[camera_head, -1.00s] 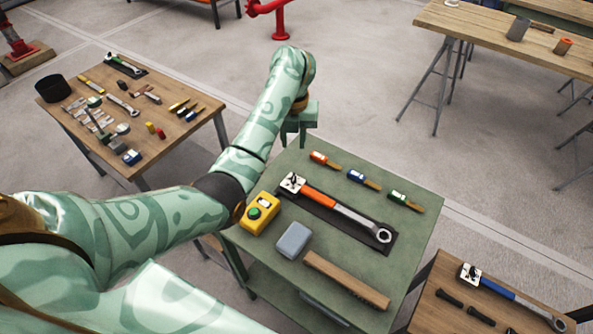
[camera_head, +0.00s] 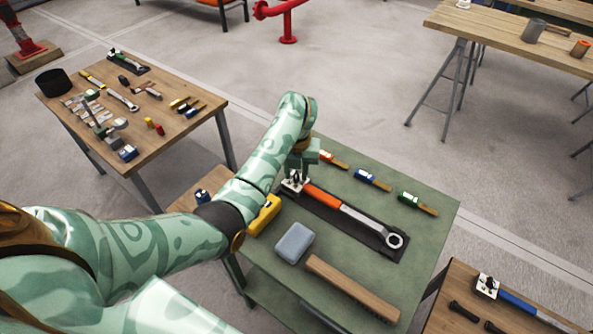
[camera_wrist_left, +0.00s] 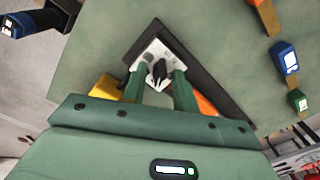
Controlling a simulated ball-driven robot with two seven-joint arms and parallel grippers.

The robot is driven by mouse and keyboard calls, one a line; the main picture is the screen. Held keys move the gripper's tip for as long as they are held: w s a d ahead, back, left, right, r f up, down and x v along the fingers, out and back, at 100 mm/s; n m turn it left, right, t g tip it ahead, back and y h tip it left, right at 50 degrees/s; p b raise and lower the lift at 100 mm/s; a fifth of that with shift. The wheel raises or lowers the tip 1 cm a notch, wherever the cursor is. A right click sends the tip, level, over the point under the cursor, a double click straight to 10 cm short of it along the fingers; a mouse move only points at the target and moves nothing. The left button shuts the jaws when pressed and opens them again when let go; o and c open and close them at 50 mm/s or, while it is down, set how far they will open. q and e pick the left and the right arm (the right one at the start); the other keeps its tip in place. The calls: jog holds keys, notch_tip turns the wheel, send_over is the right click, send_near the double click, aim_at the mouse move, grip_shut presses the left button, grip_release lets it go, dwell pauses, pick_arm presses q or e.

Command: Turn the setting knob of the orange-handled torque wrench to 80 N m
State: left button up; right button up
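The orange-handled torque wrench (camera_head: 340,208) lies on a black mat on the green table. Its white dial plate with the black setting knob (camera_head: 294,182) is at the handle's end, under my left gripper (camera_head: 298,172). In the left wrist view the black knob (camera_wrist_left: 159,71) stands on the white plate (camera_wrist_left: 150,52). There my left gripper (camera_wrist_left: 160,80) has its two green fingers apart, one on each side of the knob. I cannot tell whether they touch it. The dial reading is too small to read. My right gripper is not in view.
A yellow box (camera_head: 264,216), partly behind my left arm, and a grey-blue block (camera_head: 294,243) are near the wrench. Several small coloured-handled tools line the back edge. A blue-handled wrench (camera_head: 520,303) lies on the right table.

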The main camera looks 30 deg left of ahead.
pick_arm(q)
grip_shut()
jog(key=shift+r+m+p, duration=0.15)
jog(key=shift+m+p, duration=0.75)
jog(key=shift+m, duration=0.4)
jog(key=m+p, duration=0.1)
jog(key=m, duration=0.1)
jog(key=shift+m, duration=0.4)
jog(key=m+p, duration=0.2)
jog(key=m, duration=0.1)
jog(key=shift+m+p, duration=0.55)
jog(key=shift+m, duration=1.05)
jog(key=shift+o, duration=0.3)
grip_release()
